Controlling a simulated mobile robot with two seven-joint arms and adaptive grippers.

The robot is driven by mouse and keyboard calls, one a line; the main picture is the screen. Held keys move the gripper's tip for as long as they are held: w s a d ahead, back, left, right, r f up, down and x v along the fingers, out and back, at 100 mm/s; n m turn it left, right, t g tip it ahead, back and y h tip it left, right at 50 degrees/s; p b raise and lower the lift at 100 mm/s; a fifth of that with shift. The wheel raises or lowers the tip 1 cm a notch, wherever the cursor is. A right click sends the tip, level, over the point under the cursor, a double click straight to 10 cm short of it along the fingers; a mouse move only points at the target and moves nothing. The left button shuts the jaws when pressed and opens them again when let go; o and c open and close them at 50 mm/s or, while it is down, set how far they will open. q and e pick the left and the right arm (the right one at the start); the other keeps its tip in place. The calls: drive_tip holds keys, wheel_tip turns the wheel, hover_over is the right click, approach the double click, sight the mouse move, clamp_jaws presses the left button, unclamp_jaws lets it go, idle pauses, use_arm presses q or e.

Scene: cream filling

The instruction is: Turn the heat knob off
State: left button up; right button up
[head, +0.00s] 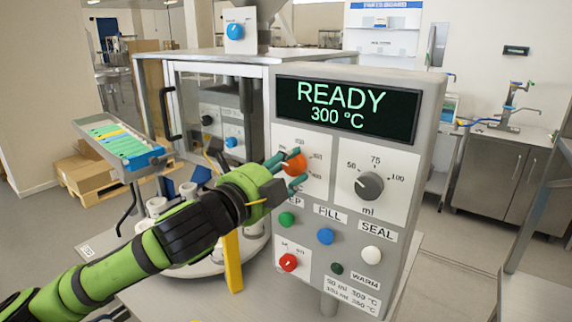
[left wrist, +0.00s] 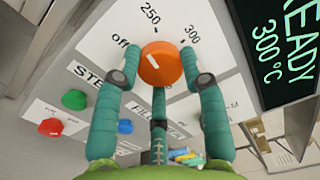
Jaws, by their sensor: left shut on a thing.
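The orange heat knob (head: 294,161) is on the left part of the machine's control panel. In the left wrist view the knob (left wrist: 160,64) shows with the marks off, 250 and 300 around it. Its white pointer line is on the off side of the dial. My left gripper (head: 286,169) is shut on the knob; its teal fingers (left wrist: 160,80) sit on both sides of it. The display (head: 345,106) reads READY 300 °C. My right gripper is not in view.
A grey knob (head: 369,186) marked 50, 75 and 100 ml is just right of the heat knob. Green (head: 286,219), blue (head: 325,236) and white (head: 371,255) buttons and a red knob (head: 289,262) sit below. A tray (head: 122,145) stands at left.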

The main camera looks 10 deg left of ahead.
use_arm(q)
drive_tip(key=n+p, duration=0.1)
drive_tip(key=n, duration=0.3)
drive_tip(key=shift+d+f, duration=0.1)
drive_tip(key=shift+d, duration=0.1)
drive_tip(key=shift+n+p, duration=0.65)
drive_tip(key=shift+n, duration=1.45)
drive_tip(key=o, duration=1.1)
drive_tip(key=shift+o, duration=0.3)
